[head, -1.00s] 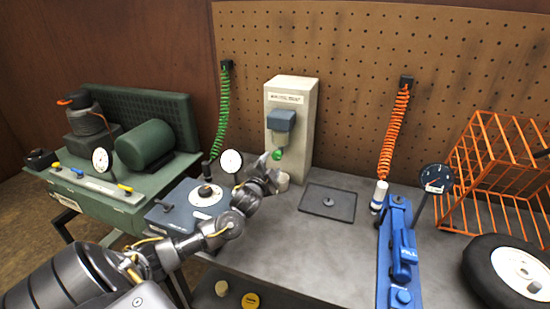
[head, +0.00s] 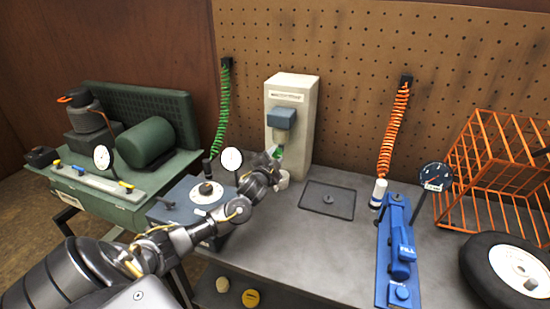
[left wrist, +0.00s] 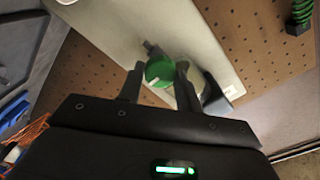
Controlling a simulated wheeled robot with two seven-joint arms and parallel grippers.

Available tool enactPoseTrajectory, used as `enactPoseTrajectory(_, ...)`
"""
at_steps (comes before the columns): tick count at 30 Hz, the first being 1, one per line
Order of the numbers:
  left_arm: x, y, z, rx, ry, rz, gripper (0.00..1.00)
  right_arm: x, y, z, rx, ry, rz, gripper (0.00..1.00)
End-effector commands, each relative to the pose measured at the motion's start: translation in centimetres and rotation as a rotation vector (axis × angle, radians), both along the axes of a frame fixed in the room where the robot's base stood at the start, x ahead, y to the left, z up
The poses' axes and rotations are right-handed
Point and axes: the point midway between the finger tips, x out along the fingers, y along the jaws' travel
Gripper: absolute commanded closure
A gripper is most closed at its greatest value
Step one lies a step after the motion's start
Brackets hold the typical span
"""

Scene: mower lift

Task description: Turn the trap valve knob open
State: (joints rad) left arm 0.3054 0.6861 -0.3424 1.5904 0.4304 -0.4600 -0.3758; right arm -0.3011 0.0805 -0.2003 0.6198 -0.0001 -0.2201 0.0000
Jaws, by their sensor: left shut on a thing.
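The green trap valve knob (head: 279,151) sits low on the front of the beige post (head: 298,125), below a blue-grey block (head: 282,118). In the left wrist view the round green knob (left wrist: 159,70) lies between my two dark fingers. My left gripper (head: 272,157) is shut on it, with the fingers on either side. In the head view the gripper hides much of the knob. A small pale cup (head: 283,180) stands just below. My right gripper is not in view.
A blue-grey box with a round dial (head: 207,192) stands left of the post, beside a white gauge (head: 231,159). A flat dark tray (head: 343,211) lies to the right. A blue fill device (head: 382,265) stands farther right. The bench middle is mostly clear.

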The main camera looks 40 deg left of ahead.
Motion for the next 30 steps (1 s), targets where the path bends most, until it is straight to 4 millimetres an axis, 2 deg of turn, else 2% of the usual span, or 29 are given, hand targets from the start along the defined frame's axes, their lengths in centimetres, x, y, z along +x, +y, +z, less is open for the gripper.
enactPoseTrajectory(8, 0.0, -0.1, -0.1, -0.03, -0.007, -0.001, 0.88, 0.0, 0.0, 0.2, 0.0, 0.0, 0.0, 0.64)
enactPoseTrajectory(14, 0.0, 0.0, 0.0, -0.129, -0.041, 0.001, 0.88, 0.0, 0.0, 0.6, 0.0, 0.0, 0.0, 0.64)
enactPoseTrajectory(30, 0.0, -0.1, 0.0, -0.596, -0.204, 0.0, 0.88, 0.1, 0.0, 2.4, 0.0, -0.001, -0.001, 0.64)
